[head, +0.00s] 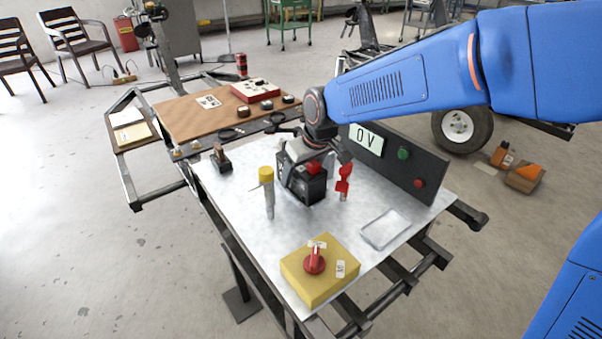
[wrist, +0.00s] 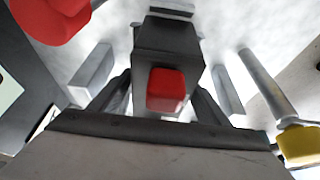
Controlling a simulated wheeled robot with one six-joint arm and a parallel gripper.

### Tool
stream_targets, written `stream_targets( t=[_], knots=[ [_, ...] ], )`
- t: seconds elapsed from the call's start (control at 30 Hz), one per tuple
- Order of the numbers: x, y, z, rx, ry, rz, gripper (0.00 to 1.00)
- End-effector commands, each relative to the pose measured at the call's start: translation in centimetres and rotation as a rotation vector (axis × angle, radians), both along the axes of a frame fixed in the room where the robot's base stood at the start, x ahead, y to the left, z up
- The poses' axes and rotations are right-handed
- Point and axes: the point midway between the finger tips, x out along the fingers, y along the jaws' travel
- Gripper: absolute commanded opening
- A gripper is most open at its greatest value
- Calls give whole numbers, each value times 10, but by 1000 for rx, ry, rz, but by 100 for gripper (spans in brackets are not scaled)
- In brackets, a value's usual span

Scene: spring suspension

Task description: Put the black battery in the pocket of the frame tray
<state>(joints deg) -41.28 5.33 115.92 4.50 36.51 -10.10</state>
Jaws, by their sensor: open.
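The black battery (head: 313,190) stands on the pale metal tabletop, with a red cap on top. In the wrist view the battery (wrist: 168,45) and its red cap lie between my jaws. My gripper (head: 303,172) is open and sits over the battery from above. In the wrist view its jaws (wrist: 160,82) stand on either side with gaps visible. A shallow, pale rectangular tray (head: 384,229), apparently the frame tray, lies to the right and nearer the front. Its pocket looks empty. My gripper partly hides the battery in the head view.
A yellow-capped post (head: 267,193) stands left of the battery, and a red-handled piece (head: 344,181) stands close on its right. A dark panel reading 0 V (head: 400,165) borders the right rear. A yellow box with a red knob (head: 320,272) sits at the front.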

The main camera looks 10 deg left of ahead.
Motion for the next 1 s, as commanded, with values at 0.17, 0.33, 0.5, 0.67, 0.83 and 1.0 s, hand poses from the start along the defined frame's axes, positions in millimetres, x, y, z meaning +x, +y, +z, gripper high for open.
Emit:
stream_targets(
  t=[0.17, 0.33, 0.5, 0.67, 0.83, 1.0],
  knots=[
    [-5, -5, 20, 2, -3, 0, 69],
    [-13, -15, 50, 2, -3, 0, 69],
    [-21, -24, 79, 2, -4, 1, 69],
    [-27, -30, 99, 1, -2, 1, 69],
    [-30, -34, 109, 1, -1, 0, 69],
    [-31, -34, 111, 0, 0, 0, 69]
  ],
)
